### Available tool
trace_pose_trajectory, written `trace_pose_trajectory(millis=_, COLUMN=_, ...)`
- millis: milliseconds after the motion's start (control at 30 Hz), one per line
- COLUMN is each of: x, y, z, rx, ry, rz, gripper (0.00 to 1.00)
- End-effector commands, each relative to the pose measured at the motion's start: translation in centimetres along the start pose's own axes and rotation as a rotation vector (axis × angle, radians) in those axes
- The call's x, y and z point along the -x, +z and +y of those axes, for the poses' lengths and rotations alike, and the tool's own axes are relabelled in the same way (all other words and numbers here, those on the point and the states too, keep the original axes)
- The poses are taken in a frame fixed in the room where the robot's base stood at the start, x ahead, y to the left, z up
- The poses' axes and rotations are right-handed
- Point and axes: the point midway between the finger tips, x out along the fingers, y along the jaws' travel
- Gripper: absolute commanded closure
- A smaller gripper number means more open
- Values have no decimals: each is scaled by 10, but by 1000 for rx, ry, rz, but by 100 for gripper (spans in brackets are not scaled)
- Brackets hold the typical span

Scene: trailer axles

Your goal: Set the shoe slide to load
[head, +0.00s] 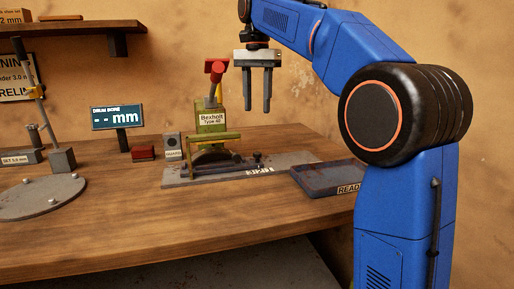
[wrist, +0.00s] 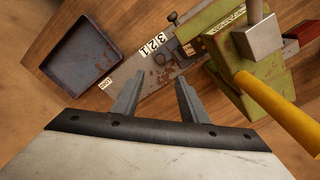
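The Rexholt Type 40 machine (head: 211,122) is olive green, with a red-topped lever (head: 216,70). At its foot lies a grey base plate (head: 290,161) with a dark slide part and a small knob (head: 257,158), which I take as the shoe slide. In the wrist view the worn plate (wrist: 160,72) shows a white label with numbers (wrist: 158,40) beside the dark slide part (wrist: 185,50). The slide's exact setting is too small to tell. My gripper (head: 257,109) is open and empty above and right of the machine; its fingers (wrist: 158,80) point down, apart from everything.
A dark tray (head: 325,178) stands right of the plate. Left are a drum bore display (head: 117,116), a red block (head: 143,153), a grey guard block (head: 172,146) and a round plate (head: 40,197) with posts. The yellow lever bar (wrist: 275,108) sits close at right. The front tabletop is clear.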

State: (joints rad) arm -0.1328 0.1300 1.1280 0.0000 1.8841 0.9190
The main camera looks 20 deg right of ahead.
Motion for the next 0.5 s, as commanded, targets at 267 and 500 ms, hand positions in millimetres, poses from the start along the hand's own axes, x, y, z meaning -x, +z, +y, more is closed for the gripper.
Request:
trace_pose_trajectory(millis=267, x=-50, y=0, z=1, rx=0, ry=2, rz=-1, gripper=60)
trace_pose_trajectory(millis=500, x=-92, y=0, z=1, rx=1, ry=1, rz=-1, gripper=60)
